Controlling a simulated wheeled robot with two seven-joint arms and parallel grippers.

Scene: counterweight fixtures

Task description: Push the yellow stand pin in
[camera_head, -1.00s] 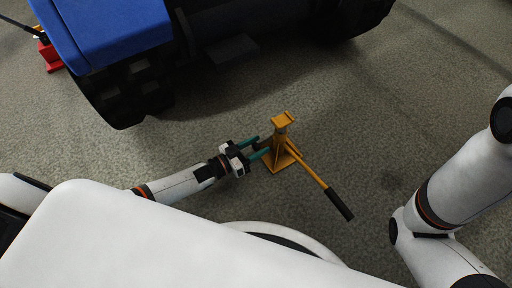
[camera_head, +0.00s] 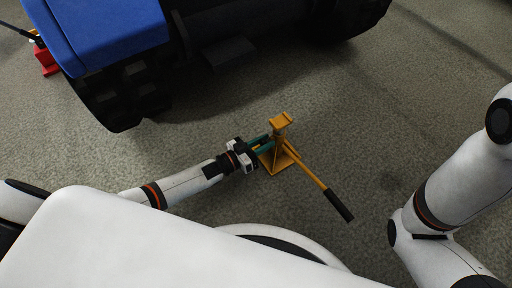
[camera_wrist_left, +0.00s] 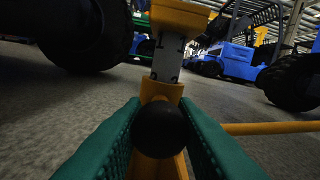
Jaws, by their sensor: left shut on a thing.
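The yellow stand (camera_head: 280,150) stands upright on the floor in the head view, with a flat top, a square base and a long yellow handle with a black grip (camera_head: 338,204) reaching to the lower right. My left gripper (camera_head: 262,145) comes in from the left at the stand's post. In the left wrist view, its green fingers (camera_wrist_left: 160,140) are on both sides of a round black knob, the pin's head (camera_wrist_left: 160,129), in front of the yellow post (camera_wrist_left: 167,60). The fingers are shut on the knob. The pin's shaft is hidden. My right arm shows at the right, its gripper out of view.
A blue vehicle (camera_head: 105,35) with big black tyres (camera_head: 125,95) stands behind the stand. A red stand (camera_head: 47,62) is at the far left. The floor right of the yellow stand is clear. More blue vehicles (camera_wrist_left: 235,60) show in the left wrist view.

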